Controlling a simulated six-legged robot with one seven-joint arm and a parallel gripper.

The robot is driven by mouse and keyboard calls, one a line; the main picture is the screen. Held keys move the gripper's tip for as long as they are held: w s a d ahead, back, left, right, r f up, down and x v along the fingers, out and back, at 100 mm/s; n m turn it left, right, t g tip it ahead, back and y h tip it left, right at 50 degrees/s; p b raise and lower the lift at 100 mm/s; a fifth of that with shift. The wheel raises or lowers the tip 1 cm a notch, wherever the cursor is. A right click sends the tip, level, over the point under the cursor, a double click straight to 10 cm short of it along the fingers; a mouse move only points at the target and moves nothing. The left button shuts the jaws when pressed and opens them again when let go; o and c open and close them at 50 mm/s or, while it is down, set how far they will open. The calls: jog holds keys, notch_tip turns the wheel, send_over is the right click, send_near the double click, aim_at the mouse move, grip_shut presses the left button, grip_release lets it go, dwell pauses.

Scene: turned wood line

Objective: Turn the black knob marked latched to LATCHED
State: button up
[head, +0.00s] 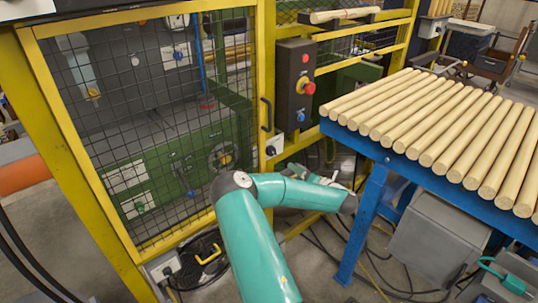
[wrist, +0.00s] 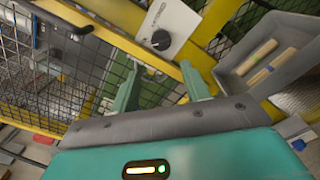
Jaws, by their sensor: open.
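The black knob (wrist: 160,40) sits on a pale grey box (wrist: 178,27) fixed to the yellow frame in the wrist view. Small lettering is on the box, too small to read, and I cannot tell which way the knob points. In the head view the box (head: 275,143) is on the yellow post beside the mesh door, with the dark knob (head: 271,150) on it. My gripper (wrist: 160,84) is open and empty. Its two fingers are spread below the knob in the wrist view, apart from it.
A yellow-framed mesh door (head: 150,110) with a black handle (head: 266,114) stands left of the post. A dark control box (head: 296,80) with red buttons is just right of it. A blue table (head: 365,150) of wooden rods stands to the right. Cables lie on the floor.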

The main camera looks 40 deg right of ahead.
aim_at(275, 153)
jog(key=w, duration=1.2)
jog(key=shift+w, duration=0.3)
jog(key=shift+c, duration=0.3)
jog(key=c, duration=0.7)
